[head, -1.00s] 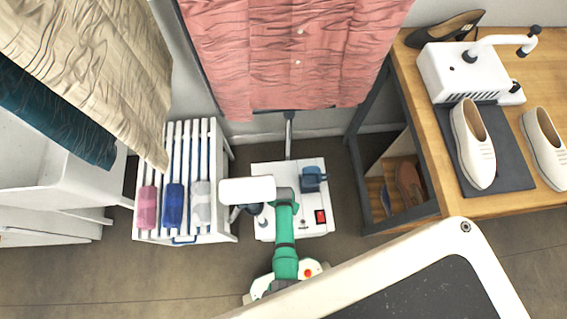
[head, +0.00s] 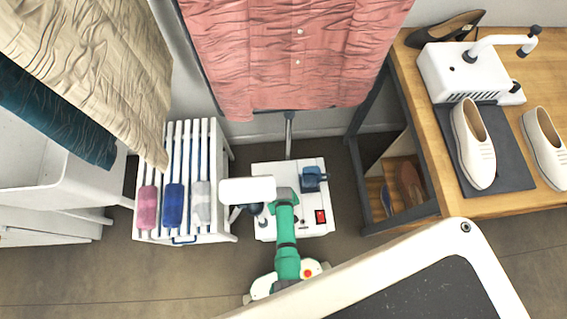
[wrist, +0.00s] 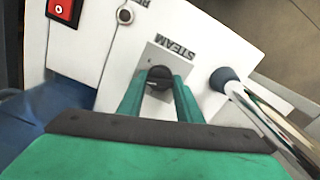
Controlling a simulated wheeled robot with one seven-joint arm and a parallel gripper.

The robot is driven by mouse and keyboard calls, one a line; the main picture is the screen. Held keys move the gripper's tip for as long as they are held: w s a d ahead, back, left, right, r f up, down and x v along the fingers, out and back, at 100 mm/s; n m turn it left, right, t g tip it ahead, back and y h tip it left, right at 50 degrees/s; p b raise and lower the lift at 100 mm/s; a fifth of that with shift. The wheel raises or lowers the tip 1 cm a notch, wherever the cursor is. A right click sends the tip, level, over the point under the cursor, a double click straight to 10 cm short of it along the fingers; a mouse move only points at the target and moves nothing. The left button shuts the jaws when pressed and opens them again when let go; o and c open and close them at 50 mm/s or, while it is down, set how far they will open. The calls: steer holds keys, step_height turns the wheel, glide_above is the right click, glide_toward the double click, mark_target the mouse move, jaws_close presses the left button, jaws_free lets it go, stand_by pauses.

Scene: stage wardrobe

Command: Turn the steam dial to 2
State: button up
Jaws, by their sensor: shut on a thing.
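The steam dial (wrist: 159,78) is a dark round knob on a grey plate marked STEAM, on the white steamer box (wrist: 205,40). In the wrist view my gripper (wrist: 158,86) has its two green fingers on either side of the dial, shut on it. The numbers around the dial cannot be read. In the head view the steamer box (head: 318,228) stands on the floor, and my arm and gripper hide the dial there.
A red switch (wrist: 63,10) and a small round button (wrist: 125,15) sit on the same panel. A dark blue holder (head: 313,179) is on top of the box. A white slatted rack (head: 226,150) stands left, a wooden shoe table (head: 425,110) right. A pink garment (head: 290,50) hangs behind.

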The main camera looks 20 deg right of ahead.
steer(key=shift+s+n, duration=0.1)
steer(key=shift+n, duration=1)
steer(key=o, duration=1.1)
steer(key=shift+c, duration=0.2)
steer(key=shift+r, duration=0.15)
step_height(320, 180, up, 10)
steer(key=shift+r, duration=0.25)
